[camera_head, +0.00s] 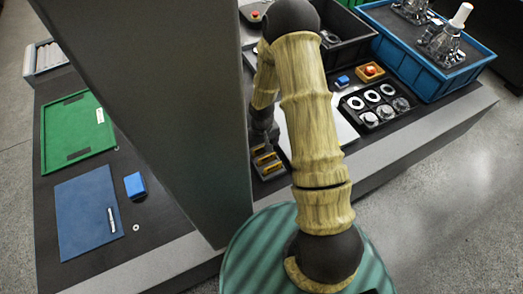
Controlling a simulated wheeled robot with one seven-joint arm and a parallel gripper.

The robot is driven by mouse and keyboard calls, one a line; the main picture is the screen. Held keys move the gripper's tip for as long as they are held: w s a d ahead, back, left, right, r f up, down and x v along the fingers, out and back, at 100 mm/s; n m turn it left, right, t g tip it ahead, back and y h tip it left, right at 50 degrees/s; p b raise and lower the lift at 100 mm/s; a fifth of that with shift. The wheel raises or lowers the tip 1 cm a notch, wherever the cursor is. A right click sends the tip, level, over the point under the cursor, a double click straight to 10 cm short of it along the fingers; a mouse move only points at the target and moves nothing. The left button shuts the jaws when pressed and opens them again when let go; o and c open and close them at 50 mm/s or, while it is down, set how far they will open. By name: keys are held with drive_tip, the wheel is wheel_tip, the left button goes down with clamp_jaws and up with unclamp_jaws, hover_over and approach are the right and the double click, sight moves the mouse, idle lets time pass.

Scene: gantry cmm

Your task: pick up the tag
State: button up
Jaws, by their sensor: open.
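I cannot pick out the tag with certainty. A small white label-like piece (100,116) shows at the right side of the green panel (72,128), at the left. A small pale ring (136,227) lies on the dark table right of the blue mat (82,212). My gripper (263,136) points down, dark and partly hidden by my arm, above or just behind a small dark holder with yellow bars (267,160). It is open. Its fingertips are hard to make out, and I see nothing held.
A blue block (135,186) lies beside the mat, which bears a small silvery pen-like piece (111,220). At right are a black tray of rings and clear parts (381,104), a red-button box (370,71) and a blue crate (440,85). A grey column (160,90) hides mid-table.

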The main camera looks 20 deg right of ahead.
drive_tip(key=shift+f, duration=0.75)
drive_tip(key=shift+a, duration=0.1)
drive_tip(key=c, duration=1)
drive_tip(key=shift+c, duration=0.2)
drive_tip(key=shift+r, duration=0.15)
wheel_tip(320, 180, up, 10)
drive_tip(key=shift+f, duration=0.1)
